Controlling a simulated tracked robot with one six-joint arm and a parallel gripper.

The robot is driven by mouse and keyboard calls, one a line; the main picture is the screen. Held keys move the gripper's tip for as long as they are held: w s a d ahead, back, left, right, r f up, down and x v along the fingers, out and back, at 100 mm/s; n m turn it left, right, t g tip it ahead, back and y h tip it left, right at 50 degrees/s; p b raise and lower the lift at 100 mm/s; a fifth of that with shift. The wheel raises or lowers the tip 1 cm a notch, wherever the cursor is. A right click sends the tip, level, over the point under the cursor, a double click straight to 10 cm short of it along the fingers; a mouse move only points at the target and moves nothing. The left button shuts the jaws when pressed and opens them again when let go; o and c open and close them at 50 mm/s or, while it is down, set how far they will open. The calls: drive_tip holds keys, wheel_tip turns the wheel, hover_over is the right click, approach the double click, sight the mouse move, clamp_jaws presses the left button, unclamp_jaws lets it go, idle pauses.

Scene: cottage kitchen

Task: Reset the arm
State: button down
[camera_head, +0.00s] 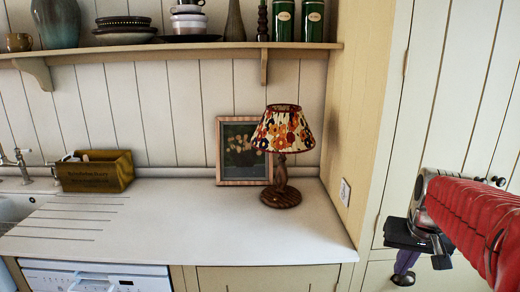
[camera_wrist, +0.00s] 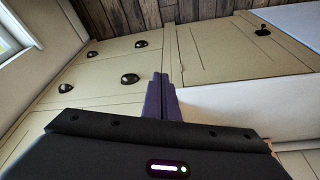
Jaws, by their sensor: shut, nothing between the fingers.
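My gripper (camera_head: 404,272) is at the right side of the head view, at the end of my red-sleeved arm, in front of the tall cream cupboard and to the right of the counter. Its purple fingers point downward there. In the wrist view my gripper (camera_wrist: 162,82) shows its two purple fingers pressed together at the centre. Nothing is held between them. The fingers appear clear of the furniture, with cupboard fronts behind them.
A white counter (camera_head: 180,222) holds a floral lamp (camera_head: 283,137), a framed picture (camera_head: 232,168) and a wooden box (camera_head: 95,171). A shelf (camera_head: 180,51) above carries dishes, vases and green canisters. Cream cupboard doors (camera_wrist: 105,68) with dark knobs show in the wrist view.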

drive_tip(key=s+a+n+t, duration=0.1)
drive_tip(key=s+a+n, duration=0.1)
drive_tip(key=s+a, duration=0.5)
drive_tip(key=s+a+f+n+t+y, duration=0.1)
drive_tip(key=s+a+n, duration=0.1)
drive_tip(key=s+a, duration=0.5)
drive_tip(key=a, duration=0.5)
drive_tip(key=shift+s+a+f, duration=0.25)
drive_tip(key=shift+f, duration=0.05)
drive_tip(key=shift+s, duration=0.1)
